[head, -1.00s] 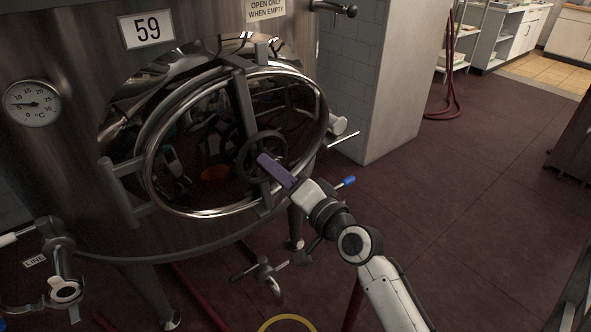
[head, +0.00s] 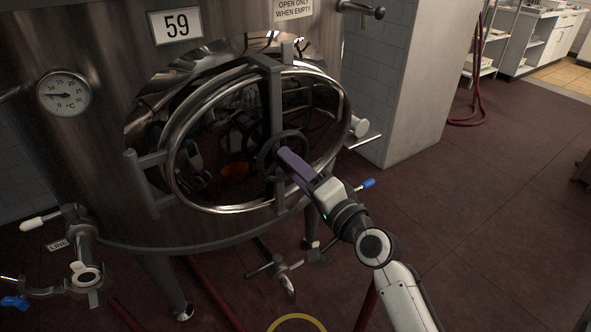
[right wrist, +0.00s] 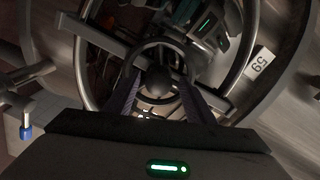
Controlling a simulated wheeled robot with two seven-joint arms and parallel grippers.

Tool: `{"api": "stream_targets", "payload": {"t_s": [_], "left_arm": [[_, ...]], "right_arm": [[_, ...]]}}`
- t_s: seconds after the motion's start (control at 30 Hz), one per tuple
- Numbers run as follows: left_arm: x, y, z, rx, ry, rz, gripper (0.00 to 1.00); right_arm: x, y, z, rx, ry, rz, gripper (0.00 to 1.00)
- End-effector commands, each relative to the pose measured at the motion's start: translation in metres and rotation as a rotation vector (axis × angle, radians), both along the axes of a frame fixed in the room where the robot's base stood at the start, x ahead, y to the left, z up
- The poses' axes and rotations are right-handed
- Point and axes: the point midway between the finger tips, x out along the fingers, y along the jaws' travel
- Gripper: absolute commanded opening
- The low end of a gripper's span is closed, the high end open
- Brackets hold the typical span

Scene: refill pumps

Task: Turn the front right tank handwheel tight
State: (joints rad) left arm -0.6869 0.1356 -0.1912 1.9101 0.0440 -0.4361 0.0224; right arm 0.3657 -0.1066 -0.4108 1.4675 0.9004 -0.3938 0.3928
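The dark handwheel (head: 260,156) sits on the crossbar of the round tank door (head: 178,188), which lies against the opening of the steel tank numbered 59. My right gripper (head: 284,154) reaches the wheel from the lower right, its purple fingers at the wheel's middle. In the right wrist view the wheel's ring (right wrist: 160,42) surrounds the round hub (right wrist: 158,80). The fingers of the right gripper (right wrist: 158,88) stand apart on either side of that hub. I cannot tell whether they touch the wheel. My left gripper is not in view.
A thermometer dial (head: 64,94) is on the tank's left side. A pipe fitting (head: 86,262) juts out at lower left. A valve (head: 283,268) and red hoses lie below the tank.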

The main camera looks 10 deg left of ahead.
Motion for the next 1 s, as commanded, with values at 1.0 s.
{"api": "stream_targets", "payload": {"t_s": [1.0], "left_arm": [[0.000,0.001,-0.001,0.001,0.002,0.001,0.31]], "right_arm": [[-0.077,-0.068,-0.002,-0.004,0.000,0.001,0.49]]}}
